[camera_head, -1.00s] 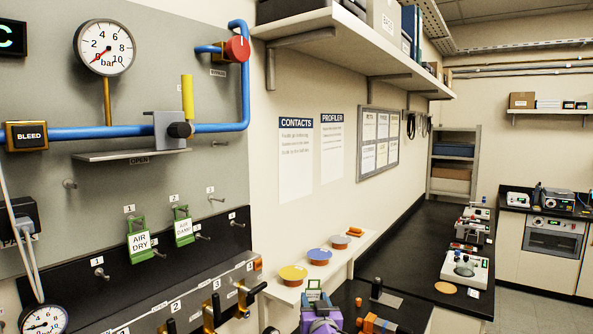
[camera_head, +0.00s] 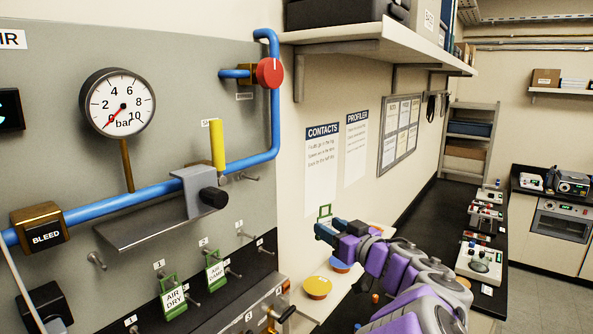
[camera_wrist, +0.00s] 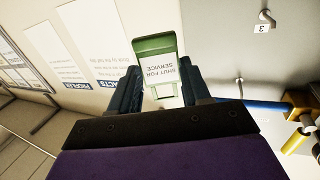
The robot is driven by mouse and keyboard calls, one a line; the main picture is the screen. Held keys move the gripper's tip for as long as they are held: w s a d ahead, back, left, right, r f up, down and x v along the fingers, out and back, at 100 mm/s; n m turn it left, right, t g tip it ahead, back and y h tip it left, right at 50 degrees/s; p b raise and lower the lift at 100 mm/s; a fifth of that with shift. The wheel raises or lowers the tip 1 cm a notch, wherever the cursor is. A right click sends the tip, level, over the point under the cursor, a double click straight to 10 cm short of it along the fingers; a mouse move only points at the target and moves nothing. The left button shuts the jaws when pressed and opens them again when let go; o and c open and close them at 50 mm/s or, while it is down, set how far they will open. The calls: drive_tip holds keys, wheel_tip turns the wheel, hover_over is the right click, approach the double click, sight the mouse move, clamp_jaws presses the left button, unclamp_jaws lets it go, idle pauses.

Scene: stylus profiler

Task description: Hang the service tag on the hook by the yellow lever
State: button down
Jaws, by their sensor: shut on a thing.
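The service tag (camera_wrist: 160,70), a green frame with a white "SHUT FOR SERVICE" label, is between the dark fingers of my gripper (camera_wrist: 162,92) in the wrist view. My gripper is shut on it. In the head view, the tag's green top (camera_head: 325,212) shows just above my gripper (camera_head: 321,232), in front of the wall right of the panel. The yellow lever (camera_head: 217,145) stands upright on the blue pipe. A bare metal hook (camera_head: 250,178) sticks out of the panel just right of and below the lever. My gripper is apart from both, to their right.
A grey bracket with a black knob (camera_head: 213,197) juts out left of the hook. Green tags "AIR DRY" (camera_head: 174,299) and "AIR DAMP" (camera_head: 215,272) hang lower on the panel. A red knob (camera_head: 270,73) and a shelf (camera_head: 370,45) are above. A yellow-topped disc (camera_head: 317,287) lies below.

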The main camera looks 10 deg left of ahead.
drive_tip(key=s+a+r+n+g+y+p, duration=0.3)
drive_tip(key=s+a+r+n+g+p, duration=0.1)
drive_tip(key=s+r, duration=0.4)
drive_tip(key=a+r+g+p, duration=0.1)
drive_tip(key=a+p, duration=0.1)
drive_tip(key=shift+s+a+g, duration=0.15)
drive_tip(key=shift+a+g, duration=0.15)
drive_tip(key=shift+a, duration=0.1)
drive_tip(key=shift+a+r+p, duration=0.1)
drive_tip(key=shift+a+p, duration=0.15)
drive_tip(key=shift+p, duration=0.2)
drive_tip(key=shift+p+x, duration=0.95)
drive_tip(key=shift+x, duration=1.5)
drive_tip(key=shift+d+r, duration=0.15)
